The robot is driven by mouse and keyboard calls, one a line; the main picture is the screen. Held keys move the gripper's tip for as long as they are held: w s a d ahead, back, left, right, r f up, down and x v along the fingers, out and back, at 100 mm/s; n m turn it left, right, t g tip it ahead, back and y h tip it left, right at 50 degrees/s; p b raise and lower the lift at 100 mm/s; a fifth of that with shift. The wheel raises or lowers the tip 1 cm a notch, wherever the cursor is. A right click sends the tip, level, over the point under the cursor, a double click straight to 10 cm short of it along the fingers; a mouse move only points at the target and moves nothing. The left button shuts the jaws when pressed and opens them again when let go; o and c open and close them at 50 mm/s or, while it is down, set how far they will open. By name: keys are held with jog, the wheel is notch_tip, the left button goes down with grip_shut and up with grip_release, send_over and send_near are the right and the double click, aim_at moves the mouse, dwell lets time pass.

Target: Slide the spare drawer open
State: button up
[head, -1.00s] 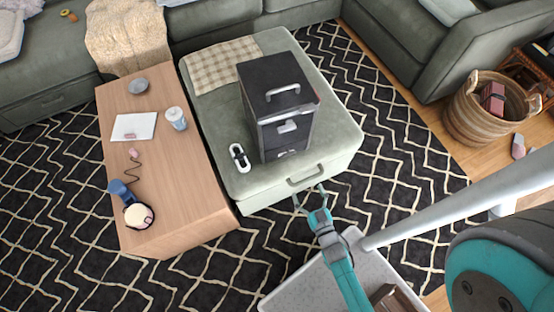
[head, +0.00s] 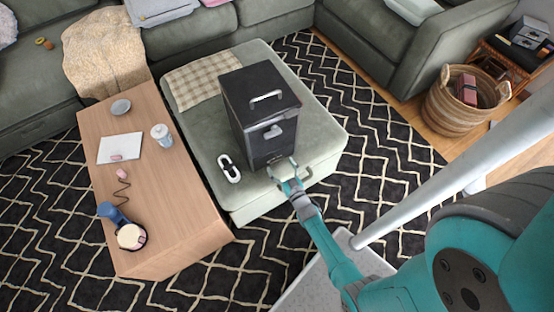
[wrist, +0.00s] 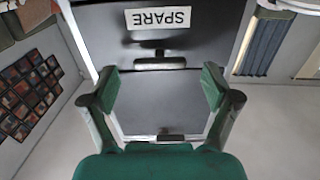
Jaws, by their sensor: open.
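A dark cabinet (head: 258,108) stands on the green ottoman, with a carrying handle (head: 267,97) on top and a drawer pull (head: 273,131) on its front. My gripper (head: 282,169) is at the low front of the cabinet. In the wrist view my gripper (wrist: 158,84) is open and empty, its fingers either side of the handle's line but short of it. The lower cabinet front is partly hidden by my gripper.
The ottoman (head: 205,125) has a checked cloth (head: 193,83) and a small black-and-white object (head: 229,169) beside the cabinet. A wooden table (head: 178,205) with a cup (head: 161,135) stands left. A wicker basket (head: 450,108) is right. Patterned rug lies around.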

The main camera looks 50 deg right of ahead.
aim_at(277, 159)
jog(key=shift+x, duration=1.75)
